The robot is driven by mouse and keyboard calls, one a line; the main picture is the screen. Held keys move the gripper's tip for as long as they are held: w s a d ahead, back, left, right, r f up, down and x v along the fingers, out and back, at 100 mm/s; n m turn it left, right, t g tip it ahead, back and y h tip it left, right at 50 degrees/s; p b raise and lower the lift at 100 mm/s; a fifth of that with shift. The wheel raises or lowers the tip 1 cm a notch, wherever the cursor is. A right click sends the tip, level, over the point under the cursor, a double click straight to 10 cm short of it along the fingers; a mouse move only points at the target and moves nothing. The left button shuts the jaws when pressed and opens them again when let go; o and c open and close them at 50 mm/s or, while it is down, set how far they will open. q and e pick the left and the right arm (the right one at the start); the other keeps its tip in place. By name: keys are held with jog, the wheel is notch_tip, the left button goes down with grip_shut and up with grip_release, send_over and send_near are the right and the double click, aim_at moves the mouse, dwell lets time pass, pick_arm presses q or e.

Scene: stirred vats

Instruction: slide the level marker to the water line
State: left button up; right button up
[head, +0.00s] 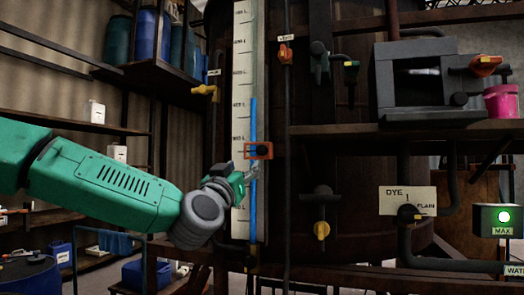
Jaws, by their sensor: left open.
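The level marker (270,151), a small orange frame with a dark centre, sits on the sight gauge (242,75), a tall white scale board with a clear tube. Blue water (253,205) fills the tube up to about a third of the picture's height, and the marker sits well below that water line. My left gripper (246,174) is open, just below and left of the marker, in front of the scale. Its fingertips are small and dark here, and I cannot tell whether they touch the marker. My right gripper is not in view.
Right of the gauge are a vertical pipe with an orange valve handle (285,54), other valves, and a shelf (430,130) holding a grey box-like unit (425,80) and a pink bucket (502,101). A yellow tap (205,90) juts out left of the scale. Racks with blue drums stand behind.

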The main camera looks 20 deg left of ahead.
aim_at(261, 151)
pick_arm(q)
jog(key=p+x, duration=0.1)
jog(key=x, duration=0.6)
jog(key=p+x, duration=0.2)
jog(key=x, duration=0.4)
jog(key=shift+w+d+f, duration=0.1)
jog(key=shift+w+d, duration=0.15)
jog(key=shift+w, duration=0.15)
grip_shut()
